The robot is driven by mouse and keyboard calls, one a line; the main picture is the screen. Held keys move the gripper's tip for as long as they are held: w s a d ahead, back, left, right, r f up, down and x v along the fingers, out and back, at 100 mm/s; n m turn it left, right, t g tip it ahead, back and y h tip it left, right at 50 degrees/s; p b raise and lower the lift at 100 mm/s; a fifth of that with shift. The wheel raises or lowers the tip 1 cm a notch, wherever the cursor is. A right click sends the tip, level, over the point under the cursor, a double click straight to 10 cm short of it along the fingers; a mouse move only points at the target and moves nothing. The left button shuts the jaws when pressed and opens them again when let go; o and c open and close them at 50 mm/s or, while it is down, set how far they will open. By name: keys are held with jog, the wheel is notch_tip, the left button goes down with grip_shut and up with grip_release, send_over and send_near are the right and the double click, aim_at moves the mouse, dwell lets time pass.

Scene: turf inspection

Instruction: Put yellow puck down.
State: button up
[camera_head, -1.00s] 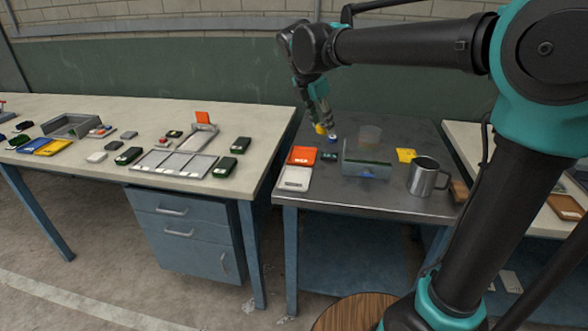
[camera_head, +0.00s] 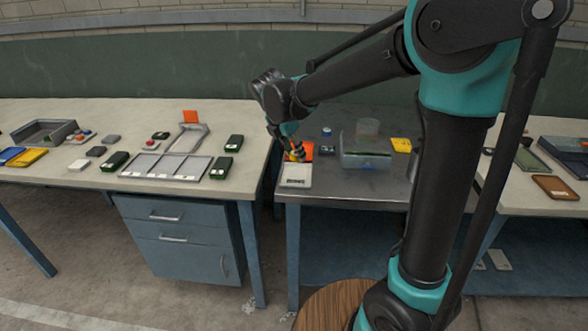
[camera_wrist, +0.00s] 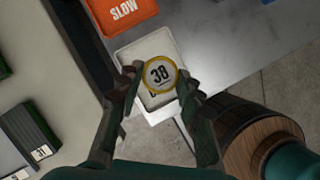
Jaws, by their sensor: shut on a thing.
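The yellow puck (camera_wrist: 159,74) has a yellow rim and a white face marked 38. My gripper (camera_wrist: 158,80) is shut on it, one finger on each side, in the wrist view. Below the puck is a pale grey-white pad (camera_wrist: 152,45), whose printed text is partly hidden by the puck. In the head view, my gripper (camera_head: 297,154) points down over the far part of this pad (camera_head: 296,177), near the steel table's front left corner. I cannot tell whether the puck touches the pad.
An orange pad (camera_wrist: 124,12) marked SLOW lies just beyond the white one. On the steel table are a clear container (camera_head: 365,158), a yellow card (camera_head: 401,145) and a small blue-topped puck (camera_head: 327,132). A wooden round top (camera_wrist: 272,145) stands below the table edge.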

aim_at(298, 175)
jog(key=shift+f, duration=3.4)
jog(key=o, duration=1)
jog(key=shift+f, duration=0.1)
jog(key=shift+o, duration=0.2)
jog(key=v, duration=1.2)
jog(key=shift+s+d, duration=0.1)
